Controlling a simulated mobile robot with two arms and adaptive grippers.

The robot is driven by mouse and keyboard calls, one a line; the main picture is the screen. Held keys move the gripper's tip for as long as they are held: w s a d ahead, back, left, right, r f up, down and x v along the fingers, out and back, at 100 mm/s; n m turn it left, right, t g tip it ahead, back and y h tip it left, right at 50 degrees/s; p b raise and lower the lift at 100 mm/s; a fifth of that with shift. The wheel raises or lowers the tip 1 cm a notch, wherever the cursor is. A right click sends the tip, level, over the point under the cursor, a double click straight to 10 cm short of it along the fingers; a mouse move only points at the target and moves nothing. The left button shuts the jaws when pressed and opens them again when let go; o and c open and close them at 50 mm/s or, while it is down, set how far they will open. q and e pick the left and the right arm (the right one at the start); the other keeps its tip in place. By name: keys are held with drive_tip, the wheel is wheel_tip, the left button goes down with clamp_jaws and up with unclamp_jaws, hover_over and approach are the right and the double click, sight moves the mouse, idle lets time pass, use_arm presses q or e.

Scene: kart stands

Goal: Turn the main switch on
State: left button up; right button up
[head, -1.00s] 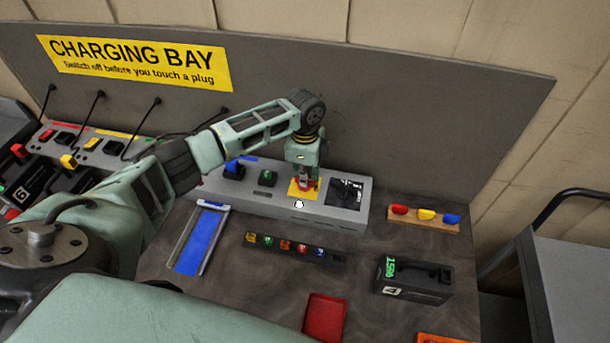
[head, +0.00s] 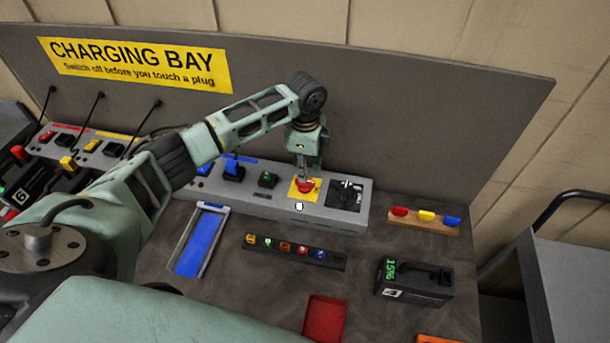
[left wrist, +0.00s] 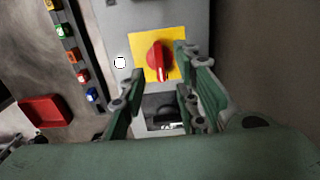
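The main switch (head: 305,188) is a red rotary knob on a yellow plate, set in the grey console (head: 225,200). In the left wrist view the knob (left wrist: 156,60) shows a white mark at its lower end, and its handle lies nearly upright in the picture. My left gripper (head: 302,174) points down just above the knob. In the left wrist view its fingers are spread on either side of the knob's line, with nothing between them; they look clear of it. A small white round mark (left wrist: 120,62) sits beside the yellow plate. My right gripper is not seen.
A black panel (head: 346,195) is right of the switch, and green (head: 267,179) and blue (head: 234,171) switches are left. In front lie a strip of coloured pieces (head: 290,249), a red tray (head: 324,318) and a black battery (head: 412,284). The backboard (head: 430,120) rises close behind.

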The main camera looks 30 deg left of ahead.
use_arm(q)
wheel_tip(320, 180, up, 8)
drive_tip(key=shift+f, duration=0.15)
idle(0.6)
